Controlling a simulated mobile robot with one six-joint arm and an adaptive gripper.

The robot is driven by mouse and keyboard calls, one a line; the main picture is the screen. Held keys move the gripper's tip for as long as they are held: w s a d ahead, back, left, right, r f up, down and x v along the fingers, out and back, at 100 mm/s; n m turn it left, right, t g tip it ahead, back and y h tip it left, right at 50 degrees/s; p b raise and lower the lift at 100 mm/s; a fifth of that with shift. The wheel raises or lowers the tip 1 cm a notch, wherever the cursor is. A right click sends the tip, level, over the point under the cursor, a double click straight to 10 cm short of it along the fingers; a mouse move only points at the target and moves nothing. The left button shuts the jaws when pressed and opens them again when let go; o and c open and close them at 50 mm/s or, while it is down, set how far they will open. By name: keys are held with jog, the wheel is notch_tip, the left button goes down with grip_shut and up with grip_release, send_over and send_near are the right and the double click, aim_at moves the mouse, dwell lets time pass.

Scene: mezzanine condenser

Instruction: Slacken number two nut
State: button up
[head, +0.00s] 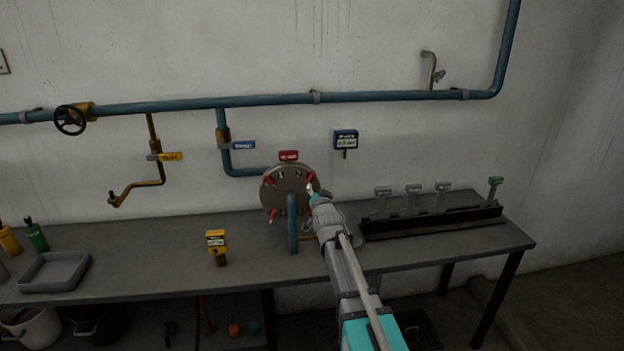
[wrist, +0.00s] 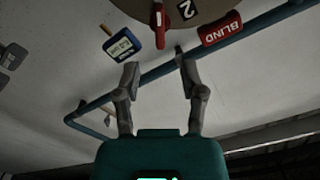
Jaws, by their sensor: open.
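The round tan flange (head: 284,199) stands upright above the bench, with several red wing-like nuts around its face and a blue pipe (head: 292,225) in front. In the wrist view, the flange's edge (wrist: 130,8) is at the top, with a label "2" (wrist: 186,9) and a red nut (wrist: 158,17) beside it. My gripper (wrist: 157,65) is open and empty; its fingers are apart, below the red nut in the picture and not around it. In the head view, my gripper (head: 315,196) is at the flange's right side and hides part of it.
A red tag (head: 288,155) reading "BLIND" in the wrist view (wrist: 222,30) tops the flange. A blue gauge (head: 345,138) hangs on the wall. A yellow gauge (head: 216,243), grey tray (head: 55,287) and black rack (head: 430,224) stand on the bench. Bench space left of the flange is mostly clear.

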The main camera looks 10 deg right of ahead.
aim_at(312, 179)
jog(key=w, duration=0.9)
jog(key=shift+w, duration=0.2)
grip_shut()
